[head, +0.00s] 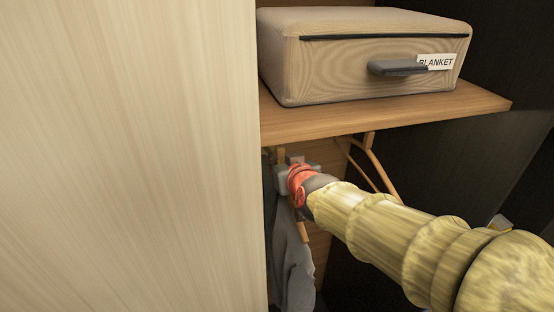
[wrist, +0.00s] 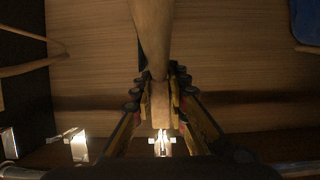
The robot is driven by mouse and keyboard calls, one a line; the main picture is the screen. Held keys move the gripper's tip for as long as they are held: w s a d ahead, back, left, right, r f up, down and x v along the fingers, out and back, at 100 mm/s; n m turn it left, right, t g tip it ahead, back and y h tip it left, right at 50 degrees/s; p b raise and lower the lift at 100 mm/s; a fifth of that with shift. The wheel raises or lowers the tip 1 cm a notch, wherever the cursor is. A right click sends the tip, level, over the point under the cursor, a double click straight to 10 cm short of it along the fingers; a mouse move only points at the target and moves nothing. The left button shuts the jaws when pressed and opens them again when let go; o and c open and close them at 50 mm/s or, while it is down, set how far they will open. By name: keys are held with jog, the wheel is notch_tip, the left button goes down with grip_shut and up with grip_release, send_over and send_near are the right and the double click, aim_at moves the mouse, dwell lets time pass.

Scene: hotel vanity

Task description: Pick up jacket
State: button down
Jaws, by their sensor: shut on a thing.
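The grey jacket (head: 293,268) hangs below the shelf, partly hidden by the pale panel at left. A wooden hanger arm (head: 304,232) shows at its upper part. My gripper (head: 287,173) is just above the jacket, under the shelf. In the wrist view my gripper (wrist: 159,88) is shut on a wooden piece, which looks like the hanger (wrist: 153,35). The fingers hide part of it. The jacket cannot be clearly made out in the wrist view.
A beige blanket box (head: 350,70) sits on the wooden shelf (head: 400,112) above my arm. Another wooden hanger (head: 383,170) hangs to the right, also in the wrist view (wrist: 30,66). The pale panel (head: 130,150) stands close at left. A blue thing (wrist: 306,22) shows at upper right.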

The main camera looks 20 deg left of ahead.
send_over(298, 225)
jog(key=w, duration=0.1)
jog(key=shift+w+a+r+p, duration=0.15)
jog(key=shift+a+r+p, duration=0.1)
jog(key=shift+a+p, duration=0.2)
jog(key=shift+s+d+f, duration=0.1)
jog(key=shift+s+d, duration=0.25)
jog(key=shift+s, duration=0.2)
jog(key=shift+f, duration=0.1)
jog(key=s+d+p, duration=0.3)
jog(key=s+p, duration=0.1)
jog(key=s, duration=0.2)
jog(key=shift+d, duration=0.35)
dwell(0.9)
